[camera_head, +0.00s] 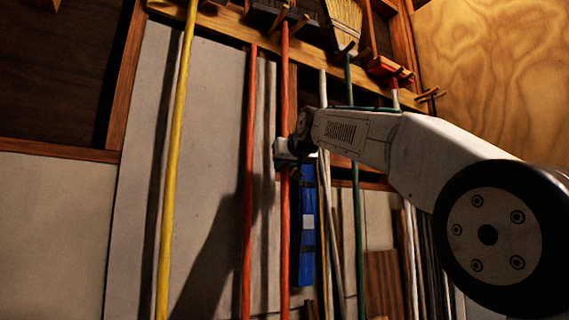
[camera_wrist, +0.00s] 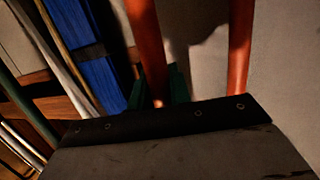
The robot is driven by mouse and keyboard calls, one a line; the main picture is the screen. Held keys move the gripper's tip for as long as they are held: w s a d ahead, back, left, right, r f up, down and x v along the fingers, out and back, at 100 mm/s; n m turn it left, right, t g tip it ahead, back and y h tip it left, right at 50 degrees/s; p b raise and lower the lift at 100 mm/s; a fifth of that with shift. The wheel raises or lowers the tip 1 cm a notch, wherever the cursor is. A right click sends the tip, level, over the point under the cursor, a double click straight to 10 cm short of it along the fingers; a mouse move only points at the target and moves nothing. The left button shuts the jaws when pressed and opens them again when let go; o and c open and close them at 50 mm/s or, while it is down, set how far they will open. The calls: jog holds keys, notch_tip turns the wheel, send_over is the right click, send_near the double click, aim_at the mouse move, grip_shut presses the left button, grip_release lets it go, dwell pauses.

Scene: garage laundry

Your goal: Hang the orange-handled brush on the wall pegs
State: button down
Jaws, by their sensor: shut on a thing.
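The orange-handled brush (camera_head: 285,88) stands nearly upright in front of the wall, with a dark head (camera_head: 262,14) at the top. Its head is beside wooden pegs (camera_head: 279,18) on the rail; I cannot tell whether it rests on them. My gripper (camera_head: 285,150) is shut on the handle about midway down. In the wrist view the handle (camera_wrist: 148,45) runs between the dark green fingers (camera_wrist: 158,88). A second orange-red handle (camera_head: 249,180) stands to the left, apart from my gripper, and shows at the right in the wrist view (camera_wrist: 241,45).
A wooden rail (camera_head: 220,22) crosses the wall top. A yellow pole (camera_head: 175,160) is at left. A straw broom (camera_head: 345,22), a green pole (camera_head: 358,220), a red-headed tool (camera_head: 385,68) and a blue case (camera_head: 305,240) are close on the right.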

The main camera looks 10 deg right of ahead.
jog(key=shift+f, duration=0.5)
jog(key=c, duration=1.2)
grip_release()
jog(key=shift+f, duration=0.1)
jog(key=v, duration=0.8)
jog(key=s+d+f+g+h, duration=0.1)
jog(key=s+f+g, duration=0.3)
jog(key=f, duration=0.8)
jog(key=s+d+f+g, duration=0.1)
jog(key=s+f+g, duration=0.25)
jog(key=f, duration=0.85)
jog(key=s+d+f+g, duration=0.2)
jog(key=s+f+g, duration=0.1)
jog(key=s+f, duration=1.1)
jog(key=s+d+f+m+g+h, duration=0.1)
jog(key=s+f+g, duration=0.3)
jog(key=s+f, duration=1)
jog(key=s+d, duration=0.1)
jog(key=s, duration=0.5)
jog(key=shift+s+m, duration=0.3)
jog(key=shift+s, duration=0.1)
